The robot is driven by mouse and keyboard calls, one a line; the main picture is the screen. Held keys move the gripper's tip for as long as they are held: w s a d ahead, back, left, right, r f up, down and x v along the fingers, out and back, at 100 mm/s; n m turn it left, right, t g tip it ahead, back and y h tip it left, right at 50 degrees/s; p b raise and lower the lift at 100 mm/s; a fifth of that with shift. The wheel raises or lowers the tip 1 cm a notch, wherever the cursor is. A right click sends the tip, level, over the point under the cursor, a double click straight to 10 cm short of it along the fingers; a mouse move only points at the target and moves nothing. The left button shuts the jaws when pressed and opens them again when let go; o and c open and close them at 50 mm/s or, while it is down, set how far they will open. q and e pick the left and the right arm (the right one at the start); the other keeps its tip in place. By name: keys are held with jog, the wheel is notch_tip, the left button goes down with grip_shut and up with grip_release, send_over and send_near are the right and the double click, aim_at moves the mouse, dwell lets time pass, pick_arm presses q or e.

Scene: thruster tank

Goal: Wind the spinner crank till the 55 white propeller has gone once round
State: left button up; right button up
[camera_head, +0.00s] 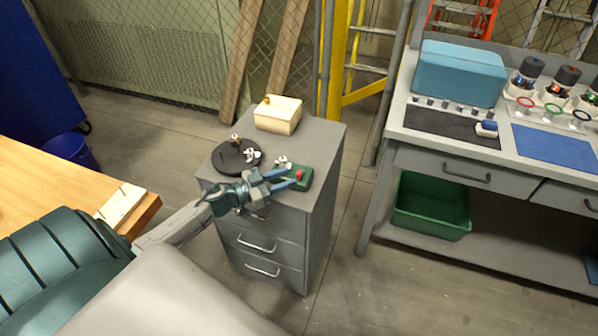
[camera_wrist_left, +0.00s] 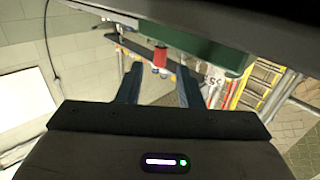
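The green spinner box (camera_head: 304,184) sits at the right front of the grey cabinet top, with a red knob (camera_head: 299,174) on it. A small white propeller (camera_head: 283,162) shows at its far left side; I cannot read a number on it. My left gripper (camera_head: 289,178) is open, its two blue fingers spread and pointing at the knob. In the left wrist view the red knob (camera_wrist_left: 160,58) stands between the fingers near their tips, with a gap on the sides. The green box (camera_wrist_left: 205,52) shows beyond. My right gripper is not in view.
A black round plate (camera_head: 222,164) with a brass knob and another white propeller (camera_head: 253,154) lies left on the grey cabinet (camera_head: 326,140). A cream box (camera_head: 279,115) stands at the back. A workbench (camera_head: 400,135) is to the right, a wooden table (camera_head: 50,175) to the left.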

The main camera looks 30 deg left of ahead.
aim_at(299, 172)
pick_arm(q)
jog(key=x, duration=0.5)
jog(key=shift+p, duration=0.4)
grip_shut()
